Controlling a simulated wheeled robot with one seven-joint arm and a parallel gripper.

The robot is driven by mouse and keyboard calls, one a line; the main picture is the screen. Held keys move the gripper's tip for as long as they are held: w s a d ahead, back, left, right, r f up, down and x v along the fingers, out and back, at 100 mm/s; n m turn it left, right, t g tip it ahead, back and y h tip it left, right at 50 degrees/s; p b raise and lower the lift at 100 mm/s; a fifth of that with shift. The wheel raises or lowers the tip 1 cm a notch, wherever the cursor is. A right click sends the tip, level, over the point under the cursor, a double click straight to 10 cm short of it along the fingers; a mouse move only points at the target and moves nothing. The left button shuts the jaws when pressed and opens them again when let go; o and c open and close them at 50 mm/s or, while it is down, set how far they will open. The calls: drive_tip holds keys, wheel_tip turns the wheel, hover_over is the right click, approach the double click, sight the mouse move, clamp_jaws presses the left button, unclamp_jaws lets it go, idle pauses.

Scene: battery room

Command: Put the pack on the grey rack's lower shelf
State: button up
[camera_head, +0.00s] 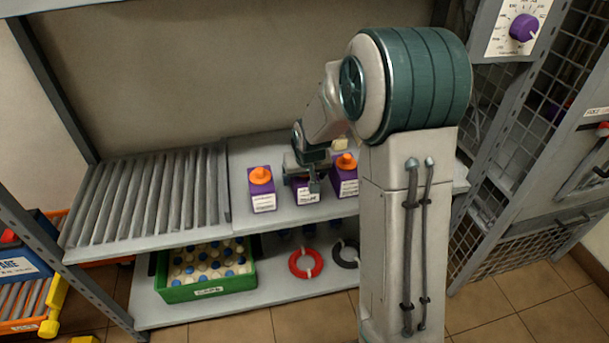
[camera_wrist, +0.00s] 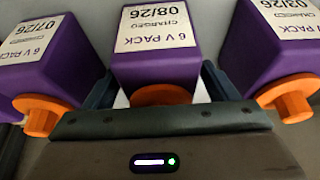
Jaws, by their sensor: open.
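Three purple packs with orange knobs and white labels stand in a row on the upper shelf (camera_head: 285,218): a left one (camera_head: 262,190), a middle one (camera_head: 308,193) and a right one (camera_head: 346,179). My gripper (camera_head: 305,181) is open at the middle pack and hides much of it in the head view. In the wrist view the fingers lie on either side of the pack labelled "08/26 charged" (camera_wrist: 155,65). Packs labelled "07/26" (camera_wrist: 45,65) and "03/26" (camera_wrist: 270,45) flank it. The grey rack's lower shelf (camera_head: 265,312) is below.
On the lower shelf stand a green crate (camera_head: 207,292) of white and blue caps at left, a red ring (camera_head: 305,263) and a dark ring (camera_head: 346,253). The shelf's front strip is clear. Grey slats (camera_head: 150,195) cover the upper left.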

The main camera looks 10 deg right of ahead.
drive_tip(key=p+v, duration=0.2)
drive_tip(key=v, duration=0.9)
drive_tip(key=shift+r+p, duration=0.15)
drive_tip(key=shift+p, duration=0.25)
drive_tip(key=s+r+g, duration=0.2)
drive_tip(key=s+g, duration=0.1)
drive_tip(key=s, duration=2)
drive_tip(key=shift+d+r, duration=0.15)
